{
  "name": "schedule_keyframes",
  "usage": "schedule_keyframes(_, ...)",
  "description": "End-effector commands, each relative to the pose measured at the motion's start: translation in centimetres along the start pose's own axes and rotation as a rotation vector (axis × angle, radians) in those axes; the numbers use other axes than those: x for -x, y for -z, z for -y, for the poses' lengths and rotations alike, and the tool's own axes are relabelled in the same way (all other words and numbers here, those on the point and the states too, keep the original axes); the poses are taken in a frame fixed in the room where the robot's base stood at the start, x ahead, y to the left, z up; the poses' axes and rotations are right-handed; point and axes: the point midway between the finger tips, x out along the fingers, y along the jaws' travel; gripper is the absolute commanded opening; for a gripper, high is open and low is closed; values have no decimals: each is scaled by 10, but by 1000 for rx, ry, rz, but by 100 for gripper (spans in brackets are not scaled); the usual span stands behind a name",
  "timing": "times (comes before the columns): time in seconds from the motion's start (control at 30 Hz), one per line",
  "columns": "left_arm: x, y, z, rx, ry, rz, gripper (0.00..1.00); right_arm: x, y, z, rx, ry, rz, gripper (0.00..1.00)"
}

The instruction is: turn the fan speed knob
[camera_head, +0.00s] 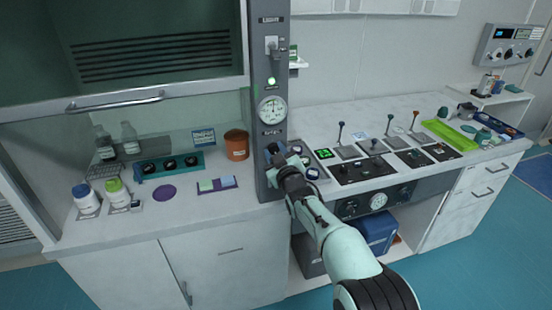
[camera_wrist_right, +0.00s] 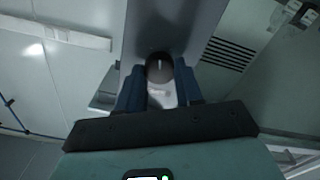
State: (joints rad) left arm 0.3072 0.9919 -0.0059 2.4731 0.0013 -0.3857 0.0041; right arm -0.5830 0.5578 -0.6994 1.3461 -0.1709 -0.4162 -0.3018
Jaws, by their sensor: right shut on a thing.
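The fan speed knob (camera_wrist_right: 159,68) is a round dark knob with a light pointer line, seen in the right wrist view between the two blue fingers. It sits on the grey control column (camera_head: 265,60), below the round gauge (camera_head: 272,110). My right gripper (camera_head: 274,152) is at the column and shut on the knob. It also shows in the right wrist view (camera_wrist_right: 160,90), with a finger on each side of the knob. In the head view my gripper hides the knob. My left gripper is in neither view.
The fume hood's sash handle (camera_head: 115,101) is at the left. An orange jar (camera_head: 237,145) stands just left of the column. A panel with upright levers (camera_head: 364,169) is further right on the bench.

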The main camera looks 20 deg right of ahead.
Motion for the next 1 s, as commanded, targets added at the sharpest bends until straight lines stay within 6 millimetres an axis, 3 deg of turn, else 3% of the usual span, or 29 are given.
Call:
schedule_keyframes(0.3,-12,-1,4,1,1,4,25,0,-1,0,119,-1,0,5)
schedule_keyframes(0.77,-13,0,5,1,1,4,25,0,0,0,137,0,2,5)
schedule_keyframes(0.8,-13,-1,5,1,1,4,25,0,0,0,137,0,2,39)
schedule_keyframes(0.87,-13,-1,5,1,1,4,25,0,0,0,136,0,2,58)
schedule_keyframes(1.0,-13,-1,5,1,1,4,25,0,0,0,136,0,1,61)
